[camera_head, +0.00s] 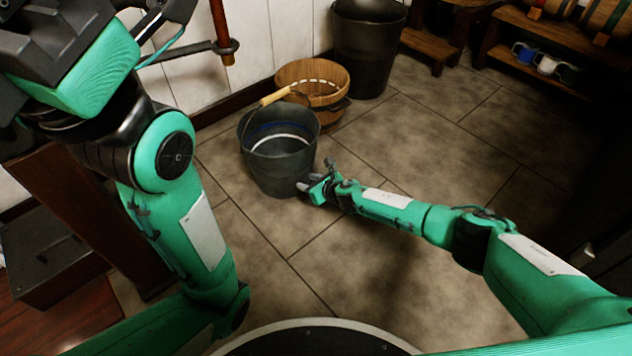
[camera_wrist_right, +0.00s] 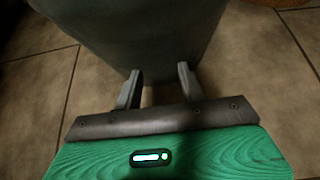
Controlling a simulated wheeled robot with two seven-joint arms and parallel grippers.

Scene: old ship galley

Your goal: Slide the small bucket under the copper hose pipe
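The small bucket (camera_head: 280,165) is dark grey metal, upright on the floor, with a wooden-grip handle (camera_head: 277,96) at its rim. The copper pipe (camera_head: 221,28) runs down the wall behind it and ends above the floor, left of the bucket in the picture. My right gripper (camera_head: 312,188) is low at the bucket's right side. In the right wrist view its two fingers (camera_wrist_right: 160,75) are apart, pointing at the bucket's wall (camera_wrist_right: 140,30); whether they touch it I cannot tell. My left arm rises at the left; its gripper seems partly in view at the top, its fingers unclear.
A wooden tub (camera_head: 312,76) stands directly behind the small bucket, and a tall dark bin (camera_head: 368,45) behind that. A low wooden shelf (camera_head: 540,62) with mugs is at the upper right. A dark box (camera_head: 45,255) is at the left.

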